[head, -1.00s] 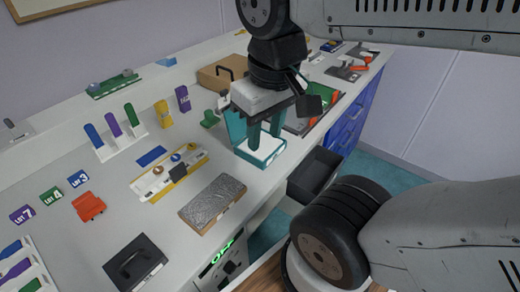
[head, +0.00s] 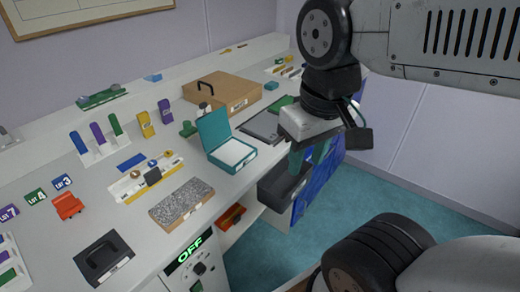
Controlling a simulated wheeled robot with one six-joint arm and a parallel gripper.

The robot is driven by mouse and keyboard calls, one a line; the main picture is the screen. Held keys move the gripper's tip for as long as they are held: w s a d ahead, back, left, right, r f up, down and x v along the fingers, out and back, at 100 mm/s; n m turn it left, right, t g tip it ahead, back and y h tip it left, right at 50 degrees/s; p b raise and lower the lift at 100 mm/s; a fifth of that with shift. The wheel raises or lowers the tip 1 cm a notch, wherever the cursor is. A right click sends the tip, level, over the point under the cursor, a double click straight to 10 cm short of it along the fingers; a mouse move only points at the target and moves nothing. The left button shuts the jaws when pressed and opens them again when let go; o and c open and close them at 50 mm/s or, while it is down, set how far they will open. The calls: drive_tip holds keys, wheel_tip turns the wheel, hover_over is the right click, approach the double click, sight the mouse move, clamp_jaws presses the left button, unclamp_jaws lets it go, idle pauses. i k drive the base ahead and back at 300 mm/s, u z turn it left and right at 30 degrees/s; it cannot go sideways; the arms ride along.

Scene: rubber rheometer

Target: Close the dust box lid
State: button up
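A teal box (head: 232,154) with a white inside stands on the white counter; it is the only box I see with a raised hinged lid. Its lid (head: 214,130) stands up at the back left, leaning back a little, so the box is open. My gripper (head: 309,163) points down to the right of the box, apart from it. Its two teal fingers are spread, with nothing seen between them. They are in front of a dark open bin (head: 270,192) at the counter's front.
A brown case (head: 222,92) with a black handle stands behind the teal box. A dark grey tray (head: 262,124) lies to its right. A grey speckled slab (head: 181,203) and a yellow-edged holder (head: 147,178) lie to its left. Teal floor is open at the right.

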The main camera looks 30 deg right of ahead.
sight(213, 128)
drive_tip(key=z, duration=1)
drive_tip(key=k, duration=0.75)
drive_tip(key=u, duration=0.5)
drive_tip(key=i, duration=1.15)
drive_tip(key=u, duration=0.45)
